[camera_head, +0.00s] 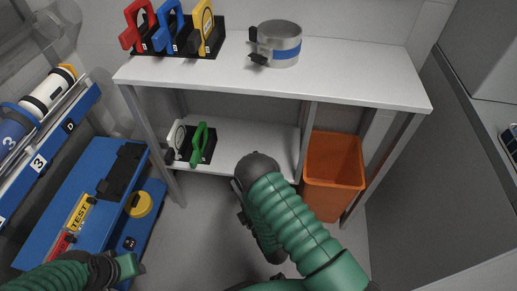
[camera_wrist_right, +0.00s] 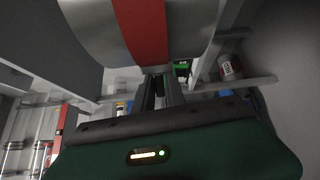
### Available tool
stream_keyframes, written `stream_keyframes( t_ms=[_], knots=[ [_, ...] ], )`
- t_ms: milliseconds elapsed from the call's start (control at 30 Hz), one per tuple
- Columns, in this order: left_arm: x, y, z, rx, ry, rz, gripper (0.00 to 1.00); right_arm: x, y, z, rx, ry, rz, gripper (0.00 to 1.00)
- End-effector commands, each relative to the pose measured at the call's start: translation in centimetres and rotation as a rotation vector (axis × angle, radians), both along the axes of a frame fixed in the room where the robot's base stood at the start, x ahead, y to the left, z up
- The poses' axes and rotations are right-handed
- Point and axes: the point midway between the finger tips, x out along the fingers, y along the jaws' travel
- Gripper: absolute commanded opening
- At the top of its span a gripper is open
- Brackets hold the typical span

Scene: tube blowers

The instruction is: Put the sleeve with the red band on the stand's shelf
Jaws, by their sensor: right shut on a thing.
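The sleeve with the red band (camera_wrist_right: 152,32) is a wide grey metal cylinder filling the top of the right wrist view. My right gripper (camera_wrist_right: 160,88) is shut on its near edge and holds it. In the head view, my right arm hides the sleeve, and only part of the right gripper (camera_head: 243,200) shows, in front of the stand. The stand has a white top (camera_head: 350,78) and a lower shelf (camera_head: 258,138). The shelf carries a green-handled item (camera_head: 199,145) at its left; its middle is bare. My left gripper (camera_head: 127,266) is at the lower left, its jaws unclear.
A grey sleeve with a blue band (camera_head: 285,52) stands on the stand's top. A black rack (camera_head: 180,48) with red, blue and yellow handled items is at the top's left. An orange bin (camera_head: 334,165) stands at the right. Blue fixtures (camera_head: 85,175) line the left.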

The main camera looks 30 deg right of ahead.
Motion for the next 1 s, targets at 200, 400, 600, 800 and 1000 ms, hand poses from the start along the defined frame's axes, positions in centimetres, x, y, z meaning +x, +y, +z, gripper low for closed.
stream_keyframes(
  t_ms=[200,400,600,800,1000],
  knots=[
    [0.0,0.0,-1.4,0.000,0.001,0.000,0.43,3.4,0.1,-0.8,-0.010,-0.008,-0.010,0.00],
    [0.0,0.0,-3.9,0.000,0.001,0.000,0.43,9.5,-1.6,-1.5,-0.010,-0.009,-0.010,0.00],
    [-0.1,0.0,-5.3,0.000,0.001,0.000,0.43,13.5,-2.7,-1.6,-0.011,-0.005,-0.007,0.00],
    [0.0,0.0,-7.0,0.000,0.001,0.000,0.43,15.2,-3.2,-3.1,-0.010,0.000,-0.007,0.00],
    [-0.1,0.0,-8.4,0.000,0.002,0.000,0.43,15.2,-3.2,-5.3,-0.010,0.000,-0.006,0.00]
  ],
)
